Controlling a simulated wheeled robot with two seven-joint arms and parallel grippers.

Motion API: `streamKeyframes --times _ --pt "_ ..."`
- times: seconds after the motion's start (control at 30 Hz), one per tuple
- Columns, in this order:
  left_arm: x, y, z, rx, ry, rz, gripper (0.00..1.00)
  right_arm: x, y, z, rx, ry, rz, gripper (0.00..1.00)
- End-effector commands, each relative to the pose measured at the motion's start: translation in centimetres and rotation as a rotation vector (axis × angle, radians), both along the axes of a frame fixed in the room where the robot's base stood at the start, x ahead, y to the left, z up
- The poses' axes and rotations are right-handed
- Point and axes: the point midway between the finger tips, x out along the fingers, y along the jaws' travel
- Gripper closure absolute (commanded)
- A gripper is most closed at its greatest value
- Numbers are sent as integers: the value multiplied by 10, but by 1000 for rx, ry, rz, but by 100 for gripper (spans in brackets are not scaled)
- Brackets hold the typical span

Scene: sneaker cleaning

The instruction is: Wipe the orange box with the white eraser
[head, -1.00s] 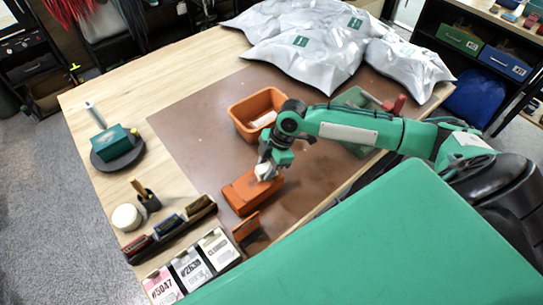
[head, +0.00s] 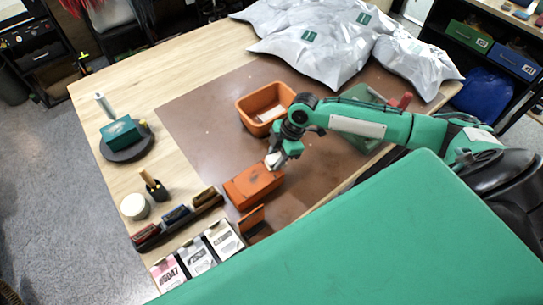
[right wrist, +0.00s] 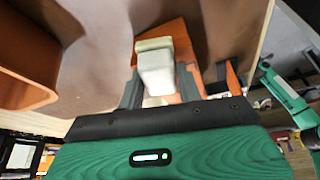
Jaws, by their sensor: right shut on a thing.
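The orange box (head: 250,187) lies on the brown mat near the table's front, with dark marks on its top. My right gripper (head: 278,158) is shut on the white eraser (head: 272,161), at the box's far right edge. I cannot tell whether the eraser touches the box. In the right wrist view the eraser (right wrist: 155,66) sits between the fingers, with part of the orange box (right wrist: 176,32) behind it. My left gripper is not in view.
An open orange bin (head: 246,117) stands behind the box, with a green tray (head: 362,96) to its right. A brush rack (head: 175,220), small cards and an orange upright piece (head: 250,222) are near the front. Silver bags (head: 330,50) lie at the back. The mat's left part (head: 195,125) is clear.

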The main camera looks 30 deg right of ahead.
Motion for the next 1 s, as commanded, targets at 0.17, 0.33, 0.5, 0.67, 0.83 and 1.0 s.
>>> streamKeyframes --times 0.17,0.33,0.5,0.67,0.83,1.0 --pt "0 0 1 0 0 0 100 1 -9 -1 -5 2 -1 83" --pt "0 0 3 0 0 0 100 2 -24 -2 -6 4 -2 83" --pt "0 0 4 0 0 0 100 3 -35 -2 -5 4 -1 83" --pt "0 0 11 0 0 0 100 3 -36 2 -4 4 -1 83" --pt "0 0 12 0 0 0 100 3 -31 1 -3 2 2 83" --pt "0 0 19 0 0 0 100 1 -16 2 -1 2 2 83"
